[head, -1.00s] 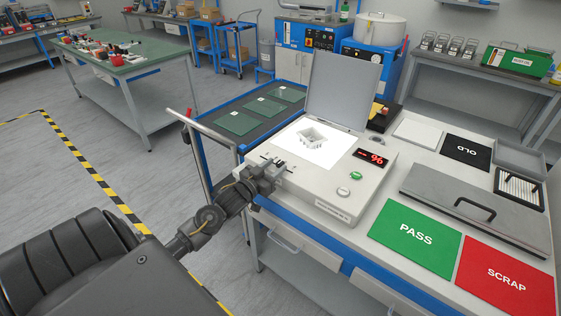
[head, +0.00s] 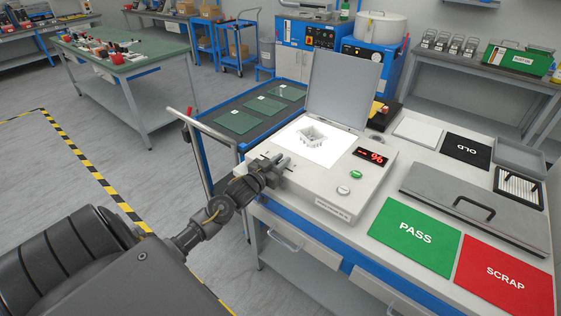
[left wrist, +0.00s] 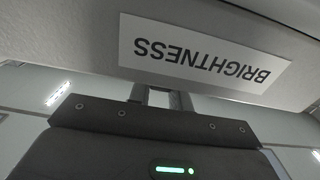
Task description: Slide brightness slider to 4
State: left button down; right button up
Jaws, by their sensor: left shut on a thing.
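My left gripper (head: 281,163) is at the left edge of the pale light box (head: 325,190) in the head view, shut on the brightness slider. The slider's knob is hidden behind the gripper, so its setting cannot be read. In the left wrist view, a white label reading BRIGHTNESS (left wrist: 205,62) shows upside down, just beyond the gripper fingers (left wrist: 160,98). My right gripper is not in view.
A red display (head: 371,156) and green button (head: 356,175) sit to the right. PASS (head: 410,250) and SCRAP (head: 492,255) mats lie further right.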

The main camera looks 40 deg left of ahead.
aim_at(291, 171)
pick_arm(q)
jog(key=d+p, duration=0.1)
jog(key=d, duration=0.3)
jog(key=shift+d, duration=0.2)
jog(key=shift+f, duration=0.1)
jog(key=c, duration=1.3)
grip_release()
jog(key=shift+w+d, duration=0.1)
jog(key=shift+d, duration=0.1)
jog(key=shift+a, duration=0.2)
